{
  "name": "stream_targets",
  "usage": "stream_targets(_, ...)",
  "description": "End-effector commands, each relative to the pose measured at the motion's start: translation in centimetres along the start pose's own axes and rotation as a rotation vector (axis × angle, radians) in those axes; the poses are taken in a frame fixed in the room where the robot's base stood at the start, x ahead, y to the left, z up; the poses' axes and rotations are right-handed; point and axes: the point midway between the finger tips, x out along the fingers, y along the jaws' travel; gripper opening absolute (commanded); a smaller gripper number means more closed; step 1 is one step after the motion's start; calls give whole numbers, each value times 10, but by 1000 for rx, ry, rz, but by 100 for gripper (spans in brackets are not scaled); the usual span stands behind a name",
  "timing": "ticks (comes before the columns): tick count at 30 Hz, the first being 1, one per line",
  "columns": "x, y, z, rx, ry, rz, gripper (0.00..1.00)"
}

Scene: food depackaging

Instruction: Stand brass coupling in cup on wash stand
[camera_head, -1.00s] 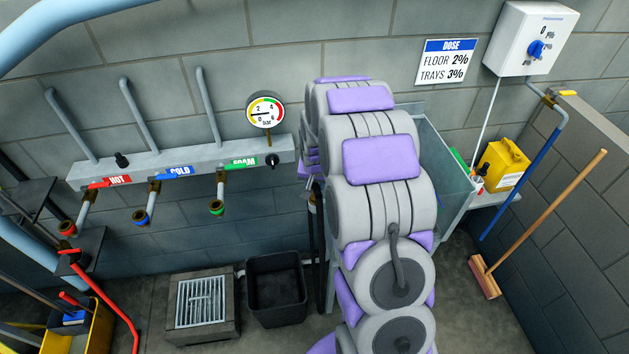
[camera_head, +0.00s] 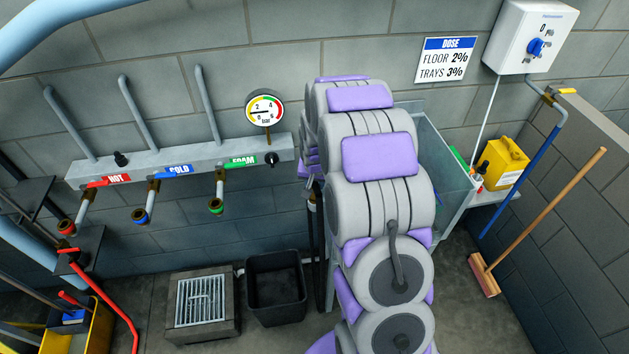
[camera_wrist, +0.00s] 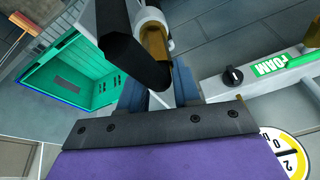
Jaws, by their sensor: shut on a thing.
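My gripper (camera_wrist: 158,88) shows in the wrist view, with blue-grey fingers beyond a dark plate. It is shut on the brass coupling (camera_wrist: 155,42), a brass-coloured cylinder with a pale collar. A black bar-like part (camera_wrist: 128,40) crosses in front and hides some of the coupling and the grip. In the head view my arm hides the gripper and the coupling. A grey metal basin (camera_head: 448,165), which may be the wash stand, stands behind my arm. I cannot make out the cup in either view.
A wall manifold (camera_head: 180,165) with HOT, COLD and FOAM outlets and a gauge (camera_head: 265,109) is left of my arm. A black bin (camera_head: 276,285) and floor drain (camera_head: 202,300) lie below. A yellow container (camera_head: 502,163) and broom (camera_head: 540,220) are right. The wrist view shows a green crate (camera_wrist: 100,85).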

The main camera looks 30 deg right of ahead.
Motion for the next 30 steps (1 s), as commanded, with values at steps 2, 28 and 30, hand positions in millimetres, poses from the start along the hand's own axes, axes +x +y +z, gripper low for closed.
stream_targets(2, 0, 0, 0, 0, 1, 0, 36)
stream_targets(28, -40, 0, -1, -1, 3, -1, 62)
stream_targets(30, -54, -1, -2, -1, 7, -2, 62)
